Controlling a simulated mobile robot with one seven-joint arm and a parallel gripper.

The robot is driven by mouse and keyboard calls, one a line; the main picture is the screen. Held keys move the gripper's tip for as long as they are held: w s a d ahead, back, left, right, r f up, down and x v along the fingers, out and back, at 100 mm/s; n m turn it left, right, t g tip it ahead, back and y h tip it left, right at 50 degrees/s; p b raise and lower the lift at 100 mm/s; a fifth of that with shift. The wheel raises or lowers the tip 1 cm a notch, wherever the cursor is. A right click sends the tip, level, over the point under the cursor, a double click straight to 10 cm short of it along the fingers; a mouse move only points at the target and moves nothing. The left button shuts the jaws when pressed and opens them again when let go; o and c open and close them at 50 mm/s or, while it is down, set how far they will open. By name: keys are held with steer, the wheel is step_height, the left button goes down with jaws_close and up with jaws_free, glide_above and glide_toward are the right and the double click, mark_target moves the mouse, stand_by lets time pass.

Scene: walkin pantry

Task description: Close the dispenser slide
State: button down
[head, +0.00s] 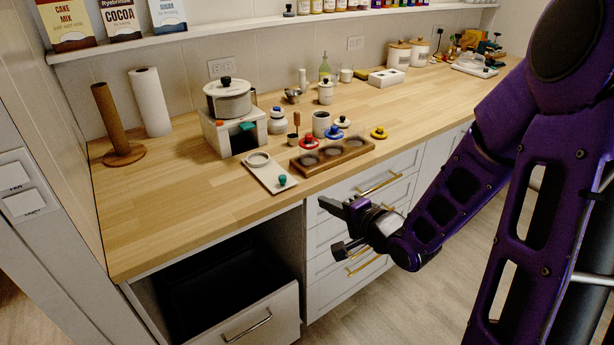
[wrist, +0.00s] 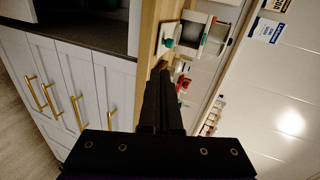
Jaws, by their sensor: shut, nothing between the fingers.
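The dispenser (head: 220,127) is a white box with a dark front opening and a lidded pot on top, standing on the wooden counter; it also shows in the wrist view (wrist: 194,30). Its slide, a pale flat plate (head: 266,176) with a ring and a teal knob (head: 282,180), sticks out in front towards the counter edge. The teal knob shows in the wrist view (wrist: 168,43) too. My gripper (head: 332,206) is shut and empty, in front of the counter edge, right of the slide and apart from it. Its fingers (wrist: 160,80) are together in the wrist view.
A wooden tray (head: 352,153) with round recesses sits just right of the slide, with small coloured-lidded items behind. A paper towel roll (head: 150,102) and a bare roll stand (head: 113,125) stand at left. An open drawer (head: 245,315) juts out below. The front left counter is clear.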

steer(key=b, duration=0.3)
glide_toward(285, 181)
steer(key=shift+m, duration=0.3)
steer(key=x, duration=0.5)
steer(key=shift+a+f, duration=0.1)
steer(key=shift+f, duration=0.25)
steer(key=shift+w+a, duration=0.35)
steer(key=shift+w, duration=0.25)
